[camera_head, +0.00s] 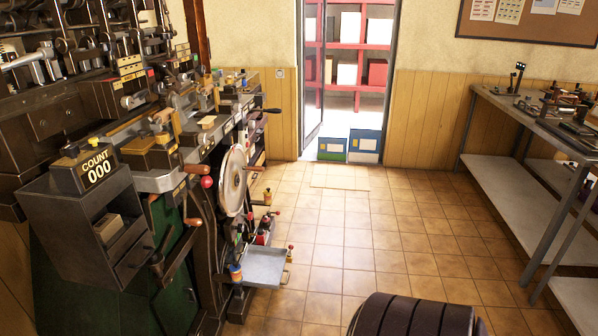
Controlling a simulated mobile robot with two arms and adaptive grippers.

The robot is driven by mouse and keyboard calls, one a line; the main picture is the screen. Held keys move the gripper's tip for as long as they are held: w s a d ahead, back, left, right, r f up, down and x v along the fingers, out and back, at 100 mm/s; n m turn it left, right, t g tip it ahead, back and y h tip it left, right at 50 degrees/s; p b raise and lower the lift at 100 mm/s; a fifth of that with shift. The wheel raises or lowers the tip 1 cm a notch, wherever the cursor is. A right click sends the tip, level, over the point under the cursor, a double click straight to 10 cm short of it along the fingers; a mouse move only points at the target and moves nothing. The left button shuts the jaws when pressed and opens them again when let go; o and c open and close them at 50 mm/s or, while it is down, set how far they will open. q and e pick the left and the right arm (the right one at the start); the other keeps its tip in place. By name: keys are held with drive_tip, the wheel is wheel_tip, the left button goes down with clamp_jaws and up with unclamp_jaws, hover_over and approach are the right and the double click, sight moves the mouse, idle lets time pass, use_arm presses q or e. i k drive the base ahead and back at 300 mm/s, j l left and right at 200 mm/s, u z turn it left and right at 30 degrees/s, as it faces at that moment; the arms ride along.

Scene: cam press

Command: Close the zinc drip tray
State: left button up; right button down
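The zinc drip tray (262,268) is a shallow, pale grey-blue tray low at the right side of the big dark machine (180,150). It sticks out from the machine's base over the tiled floor, so it stands open. The tray's inner left end is partly hidden by machine parts. Neither of my grippers is in view. A dark ribbed part, seemingly of my own body, shows at the bottom edge.
A large handwheel (234,181) and several levers jut from the machine above the tray. The tiled floor (370,235) right of the tray is clear. A metal workbench (535,118) stands at the right. Two boxes (365,146) stand by the open doorway.

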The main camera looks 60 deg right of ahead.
sight(263, 267)
drive_tip(key=k+z, duration=0.1)
drive_tip(key=z, duration=1.7)
drive_tip(key=i+u, duration=0.1)
drive_tip(key=u, duration=0.25)
drive_tip(key=i+l+u, duration=0.5)
drive_tip(key=l, duration=0.25)
drive_tip(key=i+l+u, duration=0.3)
drive_tip(key=k+l, duration=0.05)
drive_tip(key=l, duration=0.05)
